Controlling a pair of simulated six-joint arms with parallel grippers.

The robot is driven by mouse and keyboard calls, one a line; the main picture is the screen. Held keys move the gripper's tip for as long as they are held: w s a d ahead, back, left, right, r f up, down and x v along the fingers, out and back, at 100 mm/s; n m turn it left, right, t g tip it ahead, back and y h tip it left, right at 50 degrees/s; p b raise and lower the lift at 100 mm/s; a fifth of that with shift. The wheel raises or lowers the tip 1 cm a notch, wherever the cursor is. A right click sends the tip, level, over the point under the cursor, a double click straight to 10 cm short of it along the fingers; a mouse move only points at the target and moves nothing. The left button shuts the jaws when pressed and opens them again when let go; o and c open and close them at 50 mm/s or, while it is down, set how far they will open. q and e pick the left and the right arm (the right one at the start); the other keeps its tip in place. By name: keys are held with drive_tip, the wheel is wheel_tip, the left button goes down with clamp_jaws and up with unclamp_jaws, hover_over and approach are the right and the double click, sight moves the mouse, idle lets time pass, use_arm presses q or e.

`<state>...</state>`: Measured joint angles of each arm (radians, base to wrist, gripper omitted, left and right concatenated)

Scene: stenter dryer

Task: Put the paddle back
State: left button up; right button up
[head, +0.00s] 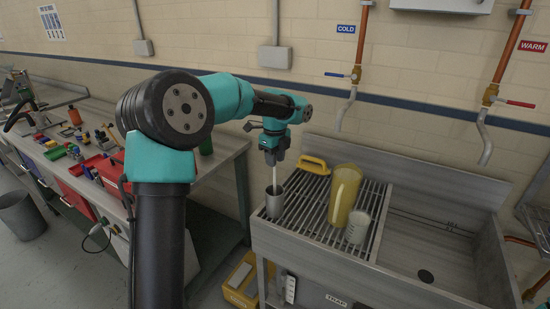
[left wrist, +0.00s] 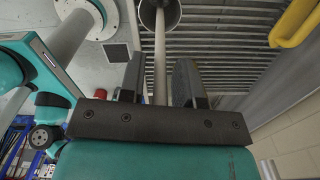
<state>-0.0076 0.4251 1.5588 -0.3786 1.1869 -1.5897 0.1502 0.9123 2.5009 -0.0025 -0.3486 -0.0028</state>
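The paddle (head: 275,179) is a thin pale rod standing nearly upright, its lower end hidden inside a grey metal cup (head: 275,206) at the left of the slatted drainboard. My left gripper (head: 273,157) is above the cup, pointing down at the rod's upper part. In the left wrist view, the paddle's rod (left wrist: 160,70) runs between the two fingers of my left gripper (left wrist: 164,80), with a narrow gap visible on each side. The fingers look open around it. The cup's rim (left wrist: 160,25) shows at the top. My right gripper is not in view.
A yellow pitcher (head: 344,195) and a pale translucent beaker (head: 357,226) stand right of the cup on the drainboard (head: 310,219). A yellow-handled item (head: 314,163) lies behind. The sink basin (head: 430,250) is at right. A cluttered workbench (head: 225,150) is at left.

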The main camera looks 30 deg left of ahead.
use_arm(q)
drive_tip(key=shift+o, duration=0.4)
wheel_tip(320, 180, up, 12)
drive_tip(key=shift+r, duration=0.2)
drive_tip(key=shift+f, duration=0.15)
idle(0.7)
